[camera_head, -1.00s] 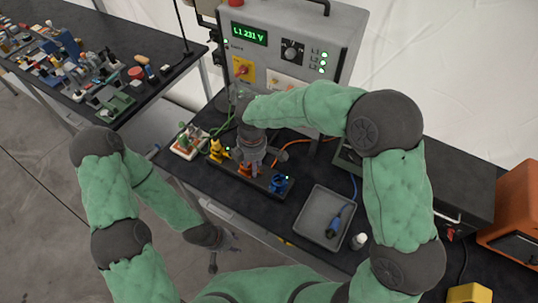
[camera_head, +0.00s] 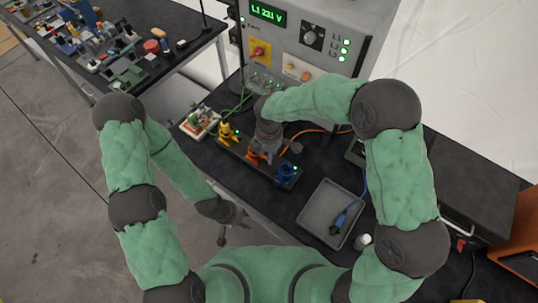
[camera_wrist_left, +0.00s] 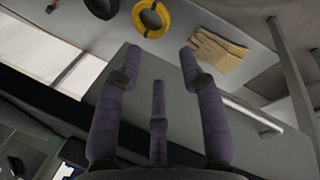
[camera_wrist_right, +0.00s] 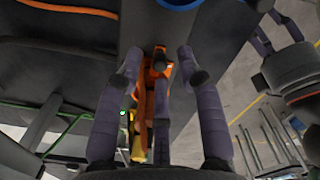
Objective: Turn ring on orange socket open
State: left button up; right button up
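The orange socket (camera_head: 256,156) stands in the dark socket strip between the yellow socket (camera_head: 228,133) and the blue socket (camera_head: 287,173). My right gripper (camera_head: 264,145) is over the orange socket and partly covers it. In the right wrist view the orange socket (camera_wrist_right: 152,90) lies between the spread fingers of my right gripper (camera_wrist_right: 160,75); I cannot tell whether they touch it. My left gripper (camera_head: 230,222) hangs below the table's front edge. In the left wrist view its fingers (camera_wrist_left: 155,75) are spread and empty.
A grey tray (camera_head: 318,215) with a blue plug (camera_head: 341,220) lies right of the strip. A panel with a green display (camera_head: 267,13) stands behind. An orange cable (camera_head: 315,131) runs near the right gripper. A cluttered second table (camera_head: 118,50) is at upper left.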

jog(key=shift+f, duration=0.65)
grip_shut()
